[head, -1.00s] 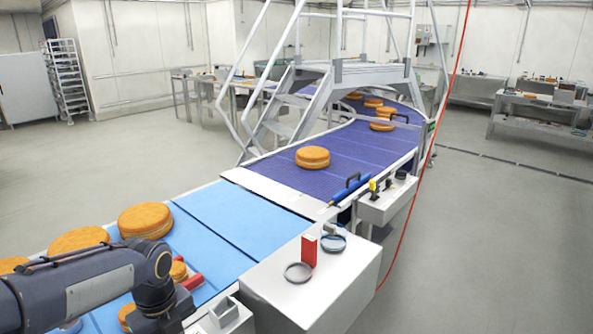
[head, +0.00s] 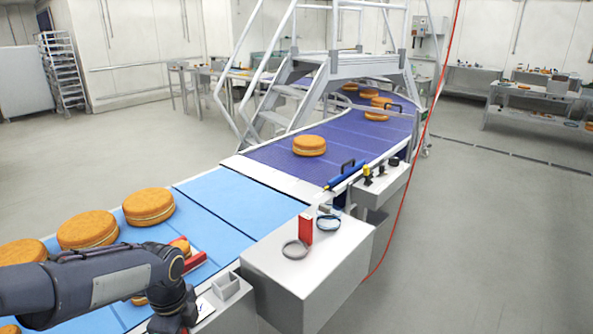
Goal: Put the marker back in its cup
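No marker can be made out for certain in the head view. A small grey open-topped holder (head: 228,286), possibly the cup, stands on a pale ledge beside the light-blue belt, near the bottom of the picture. I cannot see anything standing in it. My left arm comes in from the left, and its wrist hangs just left of the holder. My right arm and gripper are not in view.
A white box-shaped surface (head: 290,290) bears a red block (head: 305,228), a grey ring (head: 295,249) and a blue-rimmed round thing (head: 328,222). Large orange cakes (head: 148,205) lie on the light-blue belt (head: 235,205). A red cable hangs at the right.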

